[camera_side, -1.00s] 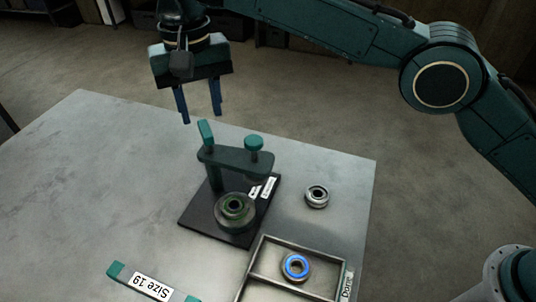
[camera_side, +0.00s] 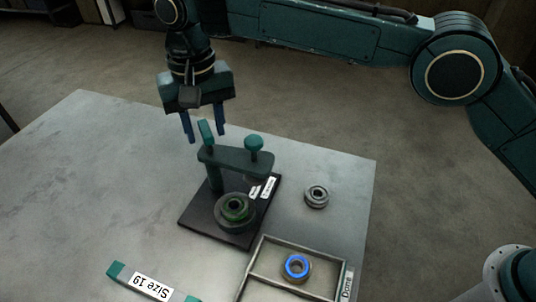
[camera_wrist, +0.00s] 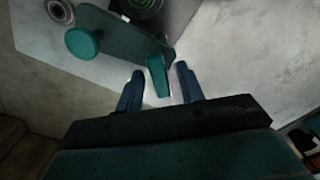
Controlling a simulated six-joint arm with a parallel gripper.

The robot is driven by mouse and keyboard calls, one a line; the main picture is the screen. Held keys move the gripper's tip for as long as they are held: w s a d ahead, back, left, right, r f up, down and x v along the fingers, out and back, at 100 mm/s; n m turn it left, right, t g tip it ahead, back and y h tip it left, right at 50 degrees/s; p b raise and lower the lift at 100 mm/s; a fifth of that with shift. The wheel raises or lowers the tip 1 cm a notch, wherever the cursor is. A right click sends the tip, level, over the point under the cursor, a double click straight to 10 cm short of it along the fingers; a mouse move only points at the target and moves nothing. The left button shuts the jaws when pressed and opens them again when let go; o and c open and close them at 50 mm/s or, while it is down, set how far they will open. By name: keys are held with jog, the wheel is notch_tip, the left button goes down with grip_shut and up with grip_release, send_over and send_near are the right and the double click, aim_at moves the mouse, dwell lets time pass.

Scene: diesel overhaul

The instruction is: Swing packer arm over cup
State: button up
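The packer arm (camera_side: 236,158) is a dark green bar on a post over a black base plate (camera_side: 206,216). A teal upright handle (camera_side: 206,133) stands at its post end and a teal round knob (camera_side: 254,142) at its other end. The cup (camera_side: 234,222), a grey ring with a green-rimmed bearing in it, sits on the plate in front of the bar. My gripper (camera_side: 205,136) is open, fingers down, around the top of the handle or just above it. In the wrist view the handle (camera_wrist: 157,75) shows between and just beyond the blue fingers; contact cannot be told.
A loose grey bearing (camera_side: 316,197) lies right of the plate. A metal tray (camera_side: 262,250) labelled "Done" holds a blue-ringed bearing (camera_side: 297,268). The table's left side is clear.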

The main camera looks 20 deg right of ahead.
grip_shut()
jog(key=shift+m, duration=2)
